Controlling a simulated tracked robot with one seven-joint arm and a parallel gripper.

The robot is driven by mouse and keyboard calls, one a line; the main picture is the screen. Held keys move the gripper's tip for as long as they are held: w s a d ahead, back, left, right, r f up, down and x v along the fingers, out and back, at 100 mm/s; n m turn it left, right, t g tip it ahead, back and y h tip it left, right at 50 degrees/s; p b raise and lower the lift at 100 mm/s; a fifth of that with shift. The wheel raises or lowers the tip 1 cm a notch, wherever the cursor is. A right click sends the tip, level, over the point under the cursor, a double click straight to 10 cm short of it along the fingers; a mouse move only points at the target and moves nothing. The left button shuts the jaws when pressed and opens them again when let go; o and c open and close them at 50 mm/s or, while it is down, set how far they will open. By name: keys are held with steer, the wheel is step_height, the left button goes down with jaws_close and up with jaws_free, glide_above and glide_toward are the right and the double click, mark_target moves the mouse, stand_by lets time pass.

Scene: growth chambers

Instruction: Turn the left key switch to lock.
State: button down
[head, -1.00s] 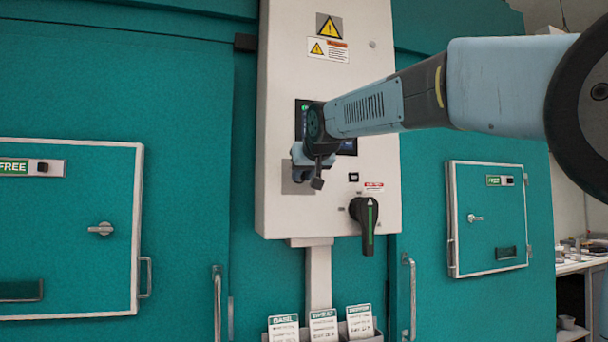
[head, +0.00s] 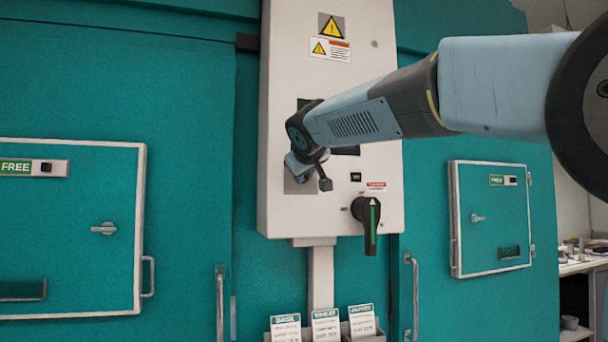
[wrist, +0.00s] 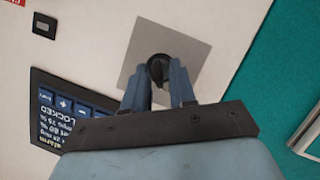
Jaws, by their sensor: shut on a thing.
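The key switch (wrist: 158,68) shows in the wrist view as a dark round part on a square grey plate (wrist: 187,52). My gripper (wrist: 161,78) has its two blue fingers on either side of it and is shut on it. In the head view my gripper (head: 303,165) is against the left part of the white control panel (head: 285,110), in front of the grey plate (head: 297,187). My wrist hides the key switch there, so I cannot read its position. A dark display (wrist: 65,110) in the wrist view carries text that ends in "LOCKED".
A black rotary handle (head: 368,215) with a green stripe sits on the panel, lower right of my gripper. Label cards (head: 325,325) stand in a holder below. Teal chamber doors (head: 75,230) with bar handles flank the panel.

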steer(key=shift+f, duration=0.15)
steer(key=c, duration=1.3)
jaws_free()
steer(key=shift+o, duration=0.2)
steer(key=shift+s, duration=0.1)
steer(key=a+v, duration=0.1)
steer(key=v, duration=1.2)
steer(key=shift+s+d+r, duration=0.2)
steer(key=shift+s+d, duration=0.05)
steer(key=shift+d, duration=0.25)
